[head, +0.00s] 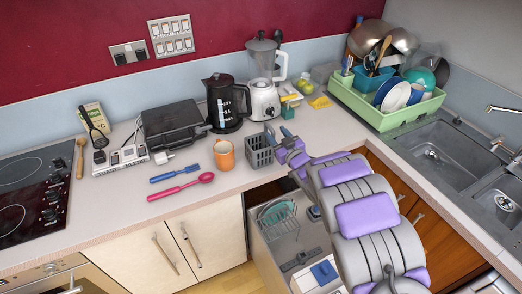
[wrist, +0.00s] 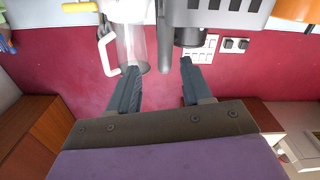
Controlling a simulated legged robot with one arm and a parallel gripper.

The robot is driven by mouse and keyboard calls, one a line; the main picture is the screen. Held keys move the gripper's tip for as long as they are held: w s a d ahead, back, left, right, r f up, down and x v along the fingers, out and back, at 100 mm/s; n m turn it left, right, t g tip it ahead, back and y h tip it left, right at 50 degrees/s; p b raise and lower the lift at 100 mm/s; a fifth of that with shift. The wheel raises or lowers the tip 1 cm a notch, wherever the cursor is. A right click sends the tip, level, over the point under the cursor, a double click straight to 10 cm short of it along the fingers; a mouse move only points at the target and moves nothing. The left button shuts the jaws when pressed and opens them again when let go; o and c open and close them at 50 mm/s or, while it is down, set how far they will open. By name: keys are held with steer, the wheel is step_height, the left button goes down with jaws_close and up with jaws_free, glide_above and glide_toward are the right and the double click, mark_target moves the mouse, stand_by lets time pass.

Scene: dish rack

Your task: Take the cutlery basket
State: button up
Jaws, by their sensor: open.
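The cutlery basket (head: 258,152) is a small grey slotted bin standing on the counter, just right of the orange mug (head: 224,154). In the head view my gripper (head: 278,134) is at the basket's right side, close to its upper rim. The wrist view is upside down. There the basket (wrist: 225,14) shows at the top edge, partly cut off, beyond and to the right of my open fingers (wrist: 160,68). Nothing shows held between the fingers. I cannot tell whether a finger touches the basket.
A blender (head: 264,92) and black kettle (head: 224,108) stand behind the basket. A pink spoon (head: 182,187) and blue utensil (head: 175,174) lie left of the mug. A green dish rack (head: 388,114) full of dishes is at right. An open drawer (head: 290,238) is below my arm.

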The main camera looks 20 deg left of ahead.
steer(key=shift+s+a+b+x, duration=0.15)
steer(key=shift+b+x, duration=0.2)
steer(key=shift+x, duration=0.75)
steer(key=shift+s+a+b+x, duration=0.15)
steer(key=shift+b+x, duration=0.2)
steer(key=shift+x, duration=0.8)
steer(key=shift+w+a+f, duration=0.15)
steer(key=shift+w+a, duration=0.15)
steer(key=shift+w, duration=0.05)
steer(key=shift+c, duration=0.4)
jaws_close()
